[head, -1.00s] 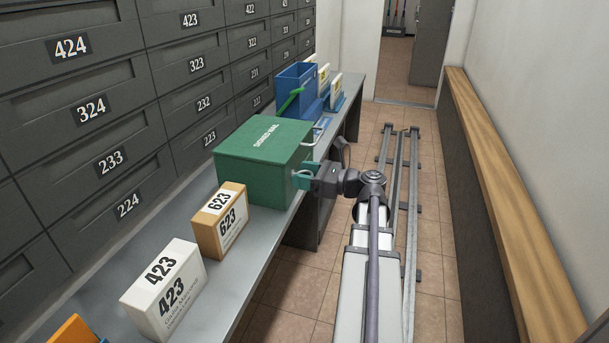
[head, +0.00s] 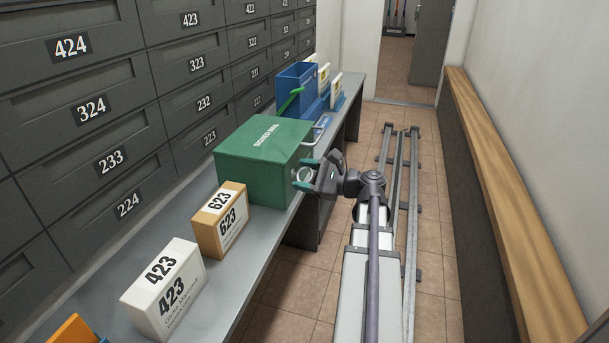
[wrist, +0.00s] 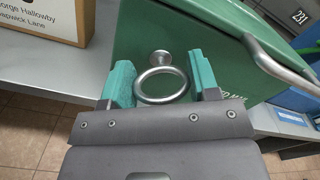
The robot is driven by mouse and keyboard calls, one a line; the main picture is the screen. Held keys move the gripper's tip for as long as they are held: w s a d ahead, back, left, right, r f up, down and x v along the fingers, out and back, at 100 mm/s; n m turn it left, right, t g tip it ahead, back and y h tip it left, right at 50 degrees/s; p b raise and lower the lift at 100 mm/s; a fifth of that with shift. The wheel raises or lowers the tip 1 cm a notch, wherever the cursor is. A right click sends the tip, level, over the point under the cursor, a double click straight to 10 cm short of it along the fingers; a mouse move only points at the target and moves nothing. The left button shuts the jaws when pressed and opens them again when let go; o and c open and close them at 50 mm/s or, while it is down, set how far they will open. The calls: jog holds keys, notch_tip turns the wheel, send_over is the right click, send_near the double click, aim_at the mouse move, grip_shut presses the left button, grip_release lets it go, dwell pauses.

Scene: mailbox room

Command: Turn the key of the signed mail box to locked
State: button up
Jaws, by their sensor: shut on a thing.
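The green signed mail box (head: 262,165) stands on the grey counter, with its lettered lid closed. It fills the upper middle of the wrist view (wrist: 205,30). A key with a round metal ring (wrist: 161,86) sits in a lock on the box's front face. My gripper (wrist: 162,84) is shut on the ring, one teal finger on each side of it. In the head view my gripper (head: 305,175) is at the box's aisle side and looks tilted. The lock itself is too small to read as locked or unlocked.
A metal handle (wrist: 277,62) sticks out from the box beside my right finger. A brown parcel (head: 220,220) and a white parcel (head: 165,288) stand on the counter nearer me. A blue bin (head: 297,88) stands behind the box. The wooden bench (head: 510,180) lines the right wall.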

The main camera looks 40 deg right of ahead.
jog(key=n, duration=0.5)
jog(key=shift+a+f+n, duration=0.1)
jog(key=shift+n, duration=0.2)
jog(key=n, duration=0.5)
jog(key=shift+s+n, duration=0.1)
jog(key=shift+n, duration=0.2)
jog(key=o, duration=0.9)
jog(key=v, duration=1.1)
jog(key=shift+f, duration=0.1)
